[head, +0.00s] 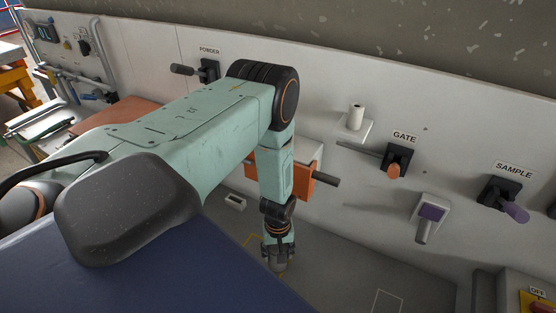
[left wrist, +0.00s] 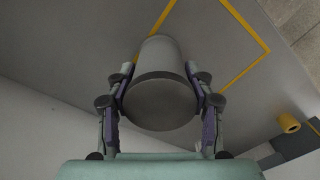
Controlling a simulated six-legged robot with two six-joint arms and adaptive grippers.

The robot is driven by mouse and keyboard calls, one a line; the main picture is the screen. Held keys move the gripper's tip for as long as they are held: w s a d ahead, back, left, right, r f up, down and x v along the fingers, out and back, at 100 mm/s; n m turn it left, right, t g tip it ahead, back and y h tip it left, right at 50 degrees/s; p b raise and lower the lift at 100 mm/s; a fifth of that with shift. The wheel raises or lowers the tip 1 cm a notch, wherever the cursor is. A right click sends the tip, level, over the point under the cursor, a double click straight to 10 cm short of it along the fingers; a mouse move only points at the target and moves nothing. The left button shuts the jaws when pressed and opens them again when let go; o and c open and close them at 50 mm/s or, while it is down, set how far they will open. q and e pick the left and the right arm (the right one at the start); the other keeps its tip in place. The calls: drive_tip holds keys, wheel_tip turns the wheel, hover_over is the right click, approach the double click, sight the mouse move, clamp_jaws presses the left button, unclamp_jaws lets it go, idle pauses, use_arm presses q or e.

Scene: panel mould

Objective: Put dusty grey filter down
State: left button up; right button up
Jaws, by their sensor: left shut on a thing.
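My left gripper (head: 278,256) reaches down at the lower middle of the head view. It is shut on the grey filter (left wrist: 160,95), a plain cylinder whose round end faces the camera in the left wrist view. One finger presses on each side of it. In the head view the arm and fingers hide most of the filter. A yellow outline (left wrist: 262,45) is marked on the grey surface beyond the filter, part of it behind the filter. I cannot tell whether the filter touches the surface. My right gripper is not in view.
A white roll (head: 356,117) stands on a small shelf. A white outline (head: 387,302) marks clear grey surface to the right.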

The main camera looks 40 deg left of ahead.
use_arm(q)
drive_tip(key=shift+s+d+r, duration=0.15)
drive_tip(key=shift+d+r, duration=0.05)
drive_tip(key=shift+f, duration=0.25)
drive_tip(key=o, duration=1.5)
drive_tip(key=shift+a, duration=0.15)
drive_tip(key=shift+o, duration=0.4)
drive_tip(key=shift+r, duration=0.15)
